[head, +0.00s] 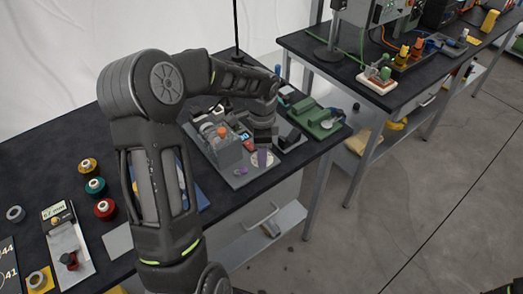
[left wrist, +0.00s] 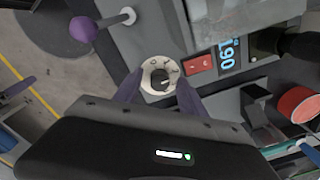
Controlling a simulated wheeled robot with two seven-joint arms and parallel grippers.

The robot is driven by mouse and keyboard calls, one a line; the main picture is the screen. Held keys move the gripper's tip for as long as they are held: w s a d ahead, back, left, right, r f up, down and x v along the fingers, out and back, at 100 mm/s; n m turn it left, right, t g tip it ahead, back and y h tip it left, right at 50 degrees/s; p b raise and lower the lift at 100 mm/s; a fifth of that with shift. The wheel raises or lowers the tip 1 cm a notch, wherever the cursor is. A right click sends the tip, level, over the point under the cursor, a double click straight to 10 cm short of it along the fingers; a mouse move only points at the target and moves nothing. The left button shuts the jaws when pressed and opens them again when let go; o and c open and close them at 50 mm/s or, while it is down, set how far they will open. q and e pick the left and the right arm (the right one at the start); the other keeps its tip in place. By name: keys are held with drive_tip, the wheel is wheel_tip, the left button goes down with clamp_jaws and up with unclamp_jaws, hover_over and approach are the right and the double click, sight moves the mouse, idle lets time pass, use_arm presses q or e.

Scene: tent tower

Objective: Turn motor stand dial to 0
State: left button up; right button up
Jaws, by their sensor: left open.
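The motor stand (head: 222,152) is a grey machine near the right end of the left workbench. In the left wrist view its dial (left wrist: 161,76) is a round whitish disc with a dark knob in the middle. My left gripper (left wrist: 158,92) has its purple fingers open, one on each side of the dial's near edge. I cannot tell whether they touch it. A red rocker switch (left wrist: 200,65) and a display (left wrist: 230,54) with lit blue digits sit right of the dial. In the head view my left gripper (head: 262,155) points down over the stand's front.
A purple ball-ended lever (left wrist: 82,29) sticks out left of the dial. A green device (head: 318,122) stands right of the stand. Several thread spools (head: 96,187) lie on the bench at left. A second bench (head: 340,66) stands behind, with open floor at right.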

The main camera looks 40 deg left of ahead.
use_arm(q)
drive_tip(key=shift+c, duration=0.2)
clamp_jaws()
drive_tip(key=shift+n, duration=0.3)
drive_tip(key=shift+f+n+b, duration=0.1)
drive_tip(key=shift+n+b, duration=1.05)
drive_tip(key=shift+n, duration=0.25)
drive_tip(key=n+b, duration=0.2)
drive_tip(key=n, duration=0.2)
drive_tip(key=n+b, duration=0.1)
drive_tip(key=n, duration=0.4)
drive_tip(key=shift+d+n, duration=0.1)
drive_tip(key=shift+n, duration=0.3)
drive_tip(key=n, duration=0.4)
drive_tip(key=shift+n+g+b, duration=0.3)
drive_tip(key=shift+n, duration=0.1)
